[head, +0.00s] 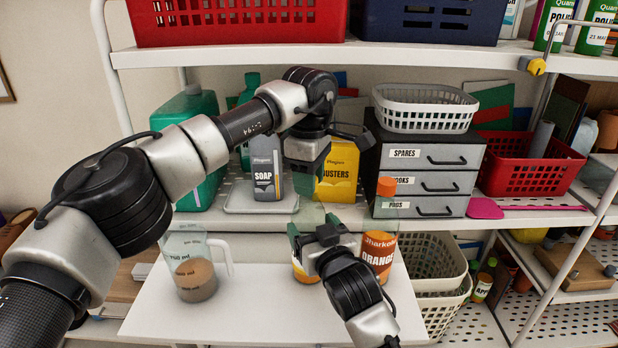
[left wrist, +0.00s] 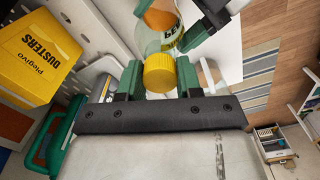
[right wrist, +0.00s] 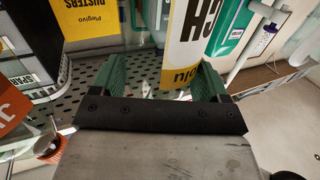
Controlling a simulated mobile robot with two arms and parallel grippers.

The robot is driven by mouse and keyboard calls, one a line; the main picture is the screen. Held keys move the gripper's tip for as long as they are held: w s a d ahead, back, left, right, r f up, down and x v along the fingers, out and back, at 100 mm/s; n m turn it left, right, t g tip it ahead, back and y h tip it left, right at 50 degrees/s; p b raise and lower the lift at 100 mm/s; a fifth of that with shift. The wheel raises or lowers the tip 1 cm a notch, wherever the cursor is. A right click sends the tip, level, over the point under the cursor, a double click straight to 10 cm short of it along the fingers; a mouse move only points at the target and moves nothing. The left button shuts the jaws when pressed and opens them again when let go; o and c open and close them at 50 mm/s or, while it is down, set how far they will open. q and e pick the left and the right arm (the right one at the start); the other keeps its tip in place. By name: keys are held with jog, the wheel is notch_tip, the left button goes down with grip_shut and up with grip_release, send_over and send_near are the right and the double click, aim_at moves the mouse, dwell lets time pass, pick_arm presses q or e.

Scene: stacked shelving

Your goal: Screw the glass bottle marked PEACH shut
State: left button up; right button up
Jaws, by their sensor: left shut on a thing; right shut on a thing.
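The glass PEACH bottle (head: 303,272) stands upright on the white board, left of the ORANGE bottle (head: 377,257). My right gripper (head: 320,238) is shut around its body; in the right wrist view the label (right wrist: 188,45) reads "CH" between the fingers. My left gripper (head: 309,185) is directly above the bottle, pointing down. In the left wrist view it is shut on a yellow cap (left wrist: 158,73), in line with the bottle's mouth. The head view hides the cap, and I cannot tell whether it is seated on the threads. The ORANGE bottle has an orange cap.
A measuring jug (head: 196,280) with brown liquid stands at the board's left. Behind are a grey SOAP bottle (head: 266,177) on a tray, a yellow DUSTERS box (head: 340,172) and a drawer unit (head: 430,180). The board's front (head: 240,322) is clear between jug and right arm.

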pick_arm(q)
jog(key=shift+m, duration=0.9)
jog(key=o, duration=1.1)
notch_tip(320, 180, up, 12)
jog(key=shift+r, duration=0.1)
pick_arm(e)
jog(key=o, duration=1.7)
